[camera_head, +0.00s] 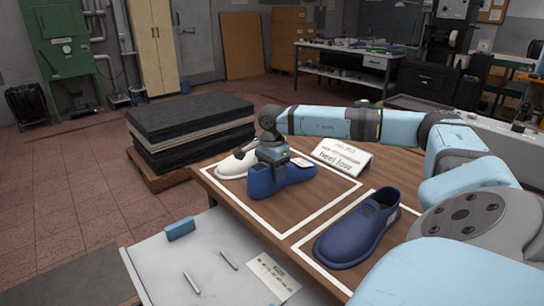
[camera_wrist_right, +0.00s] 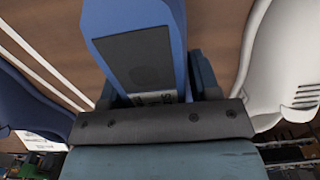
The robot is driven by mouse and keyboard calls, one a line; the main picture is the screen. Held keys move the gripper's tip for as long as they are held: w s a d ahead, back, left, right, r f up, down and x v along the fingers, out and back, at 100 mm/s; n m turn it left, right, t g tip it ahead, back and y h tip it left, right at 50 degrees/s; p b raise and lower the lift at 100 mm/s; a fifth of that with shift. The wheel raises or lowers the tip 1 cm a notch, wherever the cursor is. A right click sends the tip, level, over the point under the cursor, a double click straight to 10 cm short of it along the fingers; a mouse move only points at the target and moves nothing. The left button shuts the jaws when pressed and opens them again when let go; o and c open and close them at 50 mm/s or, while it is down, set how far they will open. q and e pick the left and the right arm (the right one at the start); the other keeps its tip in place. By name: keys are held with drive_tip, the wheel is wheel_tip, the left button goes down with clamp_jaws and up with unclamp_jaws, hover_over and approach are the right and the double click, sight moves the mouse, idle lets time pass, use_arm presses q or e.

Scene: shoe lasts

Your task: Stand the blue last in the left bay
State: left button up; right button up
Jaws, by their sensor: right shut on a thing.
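The blue last (camera_head: 291,177) is over the left bay (camera_head: 318,208), a white-outlined rectangle on the brown table, its toe to the lower left. I cannot tell whether its sole touches the table. My right gripper (camera_head: 272,158) is shut on the blue last from above. In the right wrist view the blue last (camera_wrist_right: 135,32) sits between the fingers, with a dark grey patch on its face. A white last (camera_head: 235,165) is just behind and left of it; it also shows in the right wrist view (camera_wrist_right: 290,60). My left gripper is not in view.
A navy shoe (camera_head: 360,229) stands in the right bay. A white sign (camera_head: 342,157) reading "heel low" stands behind the bays. A grey side table (camera_head: 200,262) holds a blue block (camera_head: 180,229), two metal pins and a card. A dark stack (camera_head: 190,125) is behind.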

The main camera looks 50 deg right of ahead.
drive_tip(key=shift+f, duration=0.1)
idle(0.3)
drive_tip(key=o, duration=1.4)
wheel_tip(320, 180, up, 14)
drive_tip(key=shift+f+p, duration=0.1)
drive_tip(key=shift+p, duration=0.8)
